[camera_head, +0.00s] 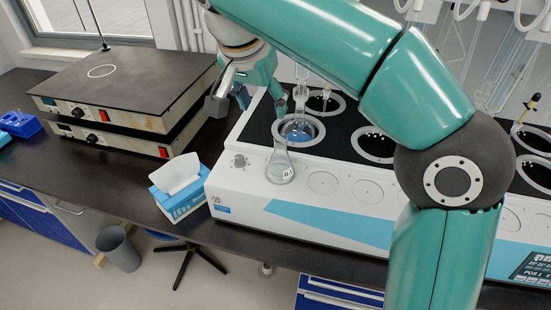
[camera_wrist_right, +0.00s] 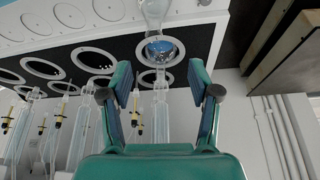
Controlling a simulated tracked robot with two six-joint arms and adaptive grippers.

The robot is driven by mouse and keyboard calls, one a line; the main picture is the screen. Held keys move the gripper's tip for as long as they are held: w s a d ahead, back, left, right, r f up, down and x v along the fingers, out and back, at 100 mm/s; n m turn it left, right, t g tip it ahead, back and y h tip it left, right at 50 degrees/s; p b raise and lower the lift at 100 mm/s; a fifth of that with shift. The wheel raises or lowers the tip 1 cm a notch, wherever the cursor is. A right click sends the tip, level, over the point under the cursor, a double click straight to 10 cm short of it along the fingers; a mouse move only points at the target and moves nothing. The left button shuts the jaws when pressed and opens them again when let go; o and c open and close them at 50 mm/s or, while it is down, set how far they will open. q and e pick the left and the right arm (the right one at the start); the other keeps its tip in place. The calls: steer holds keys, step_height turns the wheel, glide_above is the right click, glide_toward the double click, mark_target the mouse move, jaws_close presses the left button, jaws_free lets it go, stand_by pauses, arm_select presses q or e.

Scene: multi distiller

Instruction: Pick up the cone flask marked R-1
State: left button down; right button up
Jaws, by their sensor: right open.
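A clear glass cone flask (camera_head: 280,168) with a small white label stands upright on the white front ledge of the distiller (camera_head: 240,200). The label shows an R; the rest is too small to read. In the right wrist view the flask (camera_wrist_right: 155,12) is at the top edge, partly cut off. My right gripper (camera_head: 262,98) is above and behind the flask, apart from it. In the right wrist view my right gripper (camera_wrist_right: 160,85) is open, with nothing held between its fingers. My left gripper is not in view.
A vessel with blue liquid (camera_head: 298,130) sits in the distiller's nearest well, just behind the flask. Glass tubes rise at the back. A tissue box (camera_head: 180,196) stands left of the distiller; stacked hot plates (camera_head: 120,90) are further left.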

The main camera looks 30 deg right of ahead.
mark_target(281, 143)
steer(key=x, duration=0.7)
steer(key=s+d+b+x, duration=0.1)
steer(key=x, duration=0.2)
steer(key=shift+w+d+f, duration=0.1)
steer(key=shift+d+f, duration=0.05)
steer(key=shift+x, duration=2.6)
steer(key=shift+w, duration=0.2)
jaws_close()
